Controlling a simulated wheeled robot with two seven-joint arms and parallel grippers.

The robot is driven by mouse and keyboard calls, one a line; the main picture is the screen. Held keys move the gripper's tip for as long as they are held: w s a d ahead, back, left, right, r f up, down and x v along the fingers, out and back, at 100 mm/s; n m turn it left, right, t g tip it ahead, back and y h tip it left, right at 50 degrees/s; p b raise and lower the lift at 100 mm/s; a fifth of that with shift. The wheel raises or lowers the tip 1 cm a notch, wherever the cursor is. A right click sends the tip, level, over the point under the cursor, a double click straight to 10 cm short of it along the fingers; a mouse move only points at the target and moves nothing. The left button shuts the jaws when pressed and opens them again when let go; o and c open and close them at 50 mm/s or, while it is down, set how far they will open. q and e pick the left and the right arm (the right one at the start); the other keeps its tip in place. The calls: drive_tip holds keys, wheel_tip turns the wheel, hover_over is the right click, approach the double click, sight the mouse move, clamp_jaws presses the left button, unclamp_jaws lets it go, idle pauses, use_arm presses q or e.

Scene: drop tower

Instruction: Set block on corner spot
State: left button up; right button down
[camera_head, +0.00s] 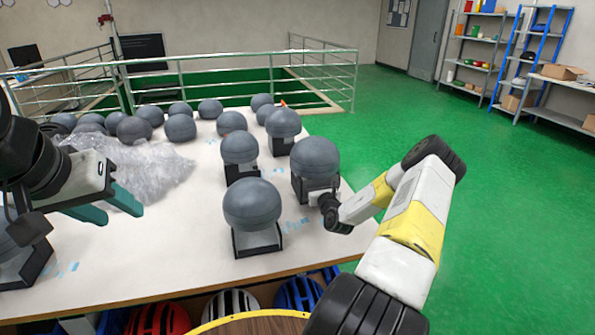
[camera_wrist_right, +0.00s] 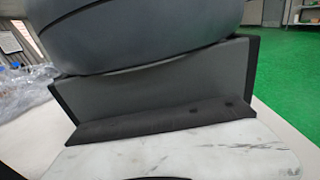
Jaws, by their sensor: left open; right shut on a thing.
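Grey balls sit on dark block-like stands on the white table (camera_head: 150,272). My right gripper (camera_head: 330,207) is at the table's right side, shut on the dark block (camera_head: 301,188) under the right-hand grey ball (camera_head: 315,157). Its fingertips are mostly hidden in the head view. In the right wrist view the block (camera_wrist_right: 160,88) fills the middle, with the ball (camera_wrist_right: 140,30) resting on it. A white marbled surface (camera_wrist_right: 180,153) lies below it; I cannot tell what it is. My left gripper (camera_head: 112,207), with teal fingers, is open and empty over the table's left part. No corner spot is clearly discernible.
Another ball on a stand (camera_head: 252,204) is at the front middle, and others stand behind. Loose balls and crumpled clear plastic (camera_head: 145,168) lie at the back left. Blue tape marks (camera_head: 296,226) are near the right edge. Helmets (camera_head: 230,304) are below the front edge.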

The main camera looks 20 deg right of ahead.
drive_tip(key=shift+f, duration=1.6)
drive_tip(key=shift+f, duration=0.1)
drive_tip(key=c, duration=1.5)
unclamp_jaws()
drive_tip(key=shift+f, duration=0.15)
drive_tip(key=shift+o, duration=0.2)
drive_tip(key=s, duration=1.2)
drive_tip(key=shift+a, duration=0.35)
